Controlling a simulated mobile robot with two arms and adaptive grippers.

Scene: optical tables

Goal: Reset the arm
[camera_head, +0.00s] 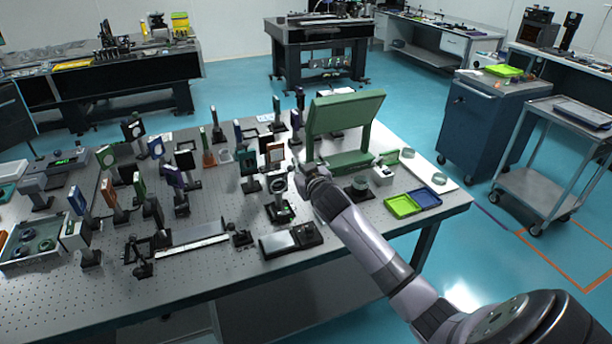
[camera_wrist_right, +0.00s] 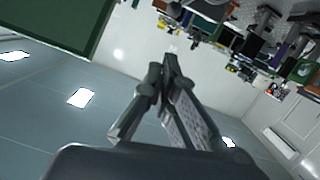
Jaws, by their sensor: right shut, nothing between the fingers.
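My right arm reaches in from the lower right over the optical table (camera_head: 330,240) in the head view. A green panel (camera_wrist_right: 50,25) fills the upper left of that view. The arm and wrist partly hide the gripper in the head view. My left gripper does not show.
Many mounted optics crowd the table's left and middle, including a dark ring mount (camera_head: 278,186). Green and blue trays (camera_head: 403,205) lie right of the arm.

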